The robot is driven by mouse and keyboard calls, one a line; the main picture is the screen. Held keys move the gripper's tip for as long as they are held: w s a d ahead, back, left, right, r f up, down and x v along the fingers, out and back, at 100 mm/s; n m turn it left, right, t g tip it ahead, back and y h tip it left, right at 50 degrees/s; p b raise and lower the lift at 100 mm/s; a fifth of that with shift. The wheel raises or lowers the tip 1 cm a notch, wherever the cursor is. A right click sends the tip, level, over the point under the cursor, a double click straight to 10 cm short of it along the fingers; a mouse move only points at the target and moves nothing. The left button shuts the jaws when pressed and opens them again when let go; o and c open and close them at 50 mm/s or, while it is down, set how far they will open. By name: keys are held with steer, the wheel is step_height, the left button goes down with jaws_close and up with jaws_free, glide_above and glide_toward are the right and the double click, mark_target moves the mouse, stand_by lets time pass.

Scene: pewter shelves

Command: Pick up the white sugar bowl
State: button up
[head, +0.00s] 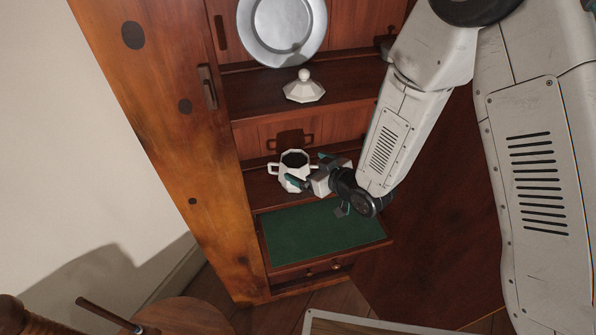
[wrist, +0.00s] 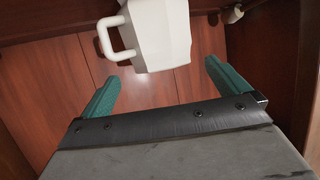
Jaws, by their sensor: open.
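The white sugar bowl (head: 292,166) is faceted, has two handles and no lid on it. It stands upright on a shelf of the wooden cabinet, its dark inside showing in the head view. My gripper (head: 312,170) is at its right front side, with teal fingers. In the wrist view the bowl (wrist: 158,34) is at the top centre, with one handle to its left. My open gripper (wrist: 162,82) has its fingers spread to either side of the bowl, with nothing held. I cannot tell whether a finger touches the bowl.
A white faceted lid with a knob (head: 304,90) sits on the shelf above. A pewter plate (head: 282,30) leans higher up. A green-lined pull-out surface (head: 322,232) lies below the bowl. The cabinet's thick side post (head: 170,130) stands to the left. A round wooden stool (head: 185,316) is at lower left.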

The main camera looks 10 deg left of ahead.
mark_target(294, 159)
steer(key=x, duration=0.6)
steer(key=shift+a+r, duration=0.1)
steer(key=shift+a, duration=0.15)
steer(key=shift+c, duration=0.3)
steer(key=c, duration=1.1)
steer(key=shift+w+r, duration=0.1)
steer(key=shift+c, duration=0.2)
